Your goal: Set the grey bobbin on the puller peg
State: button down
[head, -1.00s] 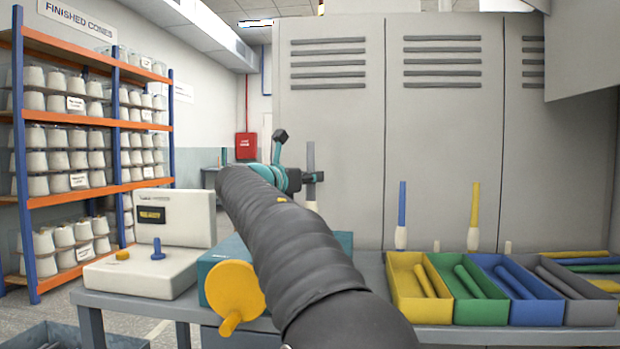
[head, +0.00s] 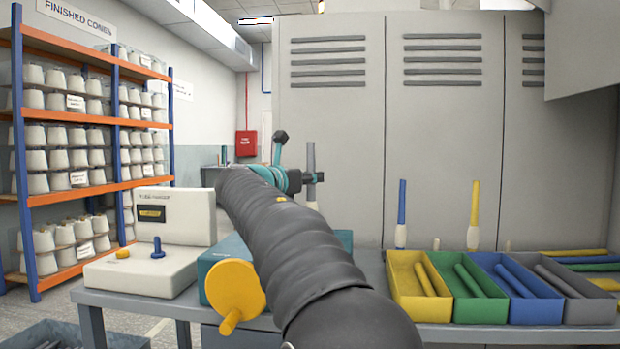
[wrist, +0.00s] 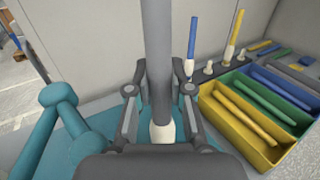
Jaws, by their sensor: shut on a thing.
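The grey bobbin (head: 311,157) is upright in my gripper (head: 312,178), with a whitish lower part below the fingers. In the wrist view the bobbin (wrist: 158,50) stands between both fingers of my gripper (wrist: 159,92), which are shut on it. Its foot is hidden behind my arm in the head view, so I cannot tell what it rests on. A white machine with a dark display (head: 150,214) stands at the left of the bench. A short blue peg (head: 157,248) rises from its base, apart from the gripper; I cannot tell whether this is the puller peg.
A blue bobbin (head: 401,212) and a yellow bobbin (head: 474,212) stand upright at the back right. Yellow (head: 408,310), green (head: 468,312), blue (head: 528,312) and grey (head: 590,313) trays hold rods at the right. A teal box (head: 215,282) lies under my arm.

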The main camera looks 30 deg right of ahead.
jog(key=shift+f, duration=0.4)
jog(key=c, duration=1.3)
grip_release()
jog(key=shift+a, duration=0.1)
jog(key=shift+v, duration=5.45)
